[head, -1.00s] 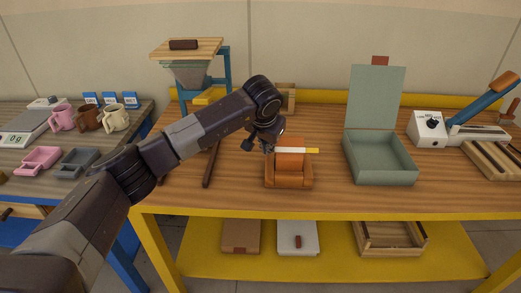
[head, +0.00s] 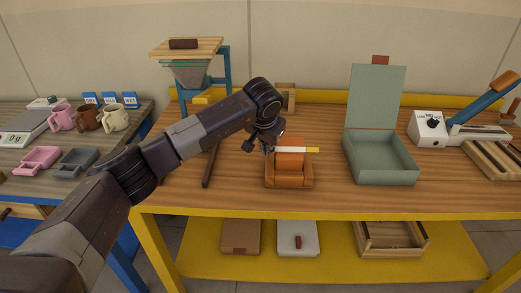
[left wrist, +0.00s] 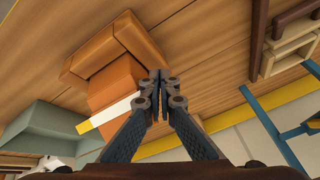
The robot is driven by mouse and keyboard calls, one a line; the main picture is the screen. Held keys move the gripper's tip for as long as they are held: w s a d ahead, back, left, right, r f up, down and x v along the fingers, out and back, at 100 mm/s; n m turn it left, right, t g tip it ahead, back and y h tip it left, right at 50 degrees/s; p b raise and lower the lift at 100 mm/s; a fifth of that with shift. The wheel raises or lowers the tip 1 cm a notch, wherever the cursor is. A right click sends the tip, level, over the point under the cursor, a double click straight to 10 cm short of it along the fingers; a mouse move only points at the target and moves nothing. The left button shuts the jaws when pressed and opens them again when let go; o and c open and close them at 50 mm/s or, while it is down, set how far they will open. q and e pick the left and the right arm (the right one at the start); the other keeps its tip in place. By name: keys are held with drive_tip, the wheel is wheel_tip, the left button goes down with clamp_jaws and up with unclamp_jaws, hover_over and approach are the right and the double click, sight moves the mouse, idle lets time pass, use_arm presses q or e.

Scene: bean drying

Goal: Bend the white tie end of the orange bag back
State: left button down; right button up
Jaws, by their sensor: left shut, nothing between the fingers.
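My left gripper (head: 269,148) is at the tie's left end, beside the bag's top. In the left wrist view my left gripper (left wrist: 160,80) is shut with nothing between its fingertips, close beside the orange bag (left wrist: 112,85). The white tie (left wrist: 110,113) runs behind a finger there; I cannot tell whether they touch. My right gripper is not in view.
An open green box (head: 380,165) stands right of the bag, with a white sealer (head: 430,128) further right. A hopper stand (head: 190,75) is at the back left. A dark stick (head: 210,165) lies left of the bag. The bench between bag and box is clear.

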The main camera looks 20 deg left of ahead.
use_arm(q)
drive_tip(key=shift+b+x, duration=0.95)
drive_tip(key=shift+x, duration=0.65)
idle(1.7)
idle(0.5)
drive_tip(key=shift+p+v, duration=0.65)
drive_tip(key=shift+v, duration=0.2)
drive_tip(key=shift+p+v, duration=0.95)
drive_tip(key=shift+v, duration=0.65)
drive_tip(key=shift+r, duration=0.1)
